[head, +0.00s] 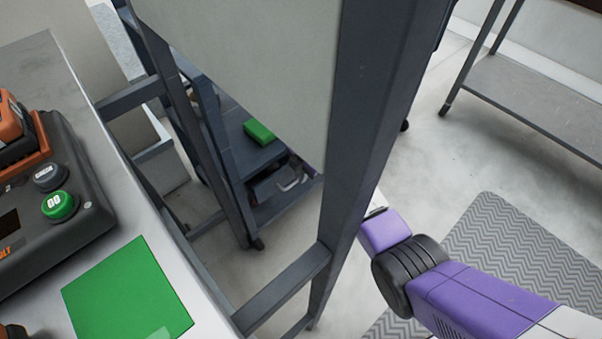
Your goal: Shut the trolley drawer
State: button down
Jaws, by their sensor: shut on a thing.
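The dark trolley (243,150) stands behind the ladder-like frame, partly covered by the pale panel and posts. Its drawer (268,190) shows low down as a dark box shape; how far it is out I cannot tell. My purple arm comes in from the lower right and passes behind the thick post. My gripper (291,181) shows only as small pale finger shapes at the drawer's front, beside the panel edge. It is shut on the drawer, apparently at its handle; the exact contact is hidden.
A green block (259,131) lies on the trolley's upper shelf. The dark frame (352,150) with its pale panel (255,50) stands between the camera and trolley. At left, a counter (75,70) holds a green square (125,295) and a button box (60,200). A grey bench (535,95) stands right.

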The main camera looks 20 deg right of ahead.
dwell(0.8)
jog(key=b, duration=0.2)
send_over(292, 179)
jog(key=shift+w+d, duration=0.15)
jog(key=shift+w, duration=0.25)
jog(key=c, duration=1.5)
grip_release()
jog(key=r+p, duration=0.1)
jog(key=r, duration=0.1)
jog(key=s+r+p, duration=0.1)
jog(key=r, duration=0.2)
jog(key=r+p, duration=0.1)
jog(key=r, duration=0.1)
jog(key=shift+s+d+r+p, duration=0.15)
jog(key=shift+s+r+p, duration=0.05)
jog(key=shift+r+p, duration=0.15)
jog(key=shift+s, duration=0.1)
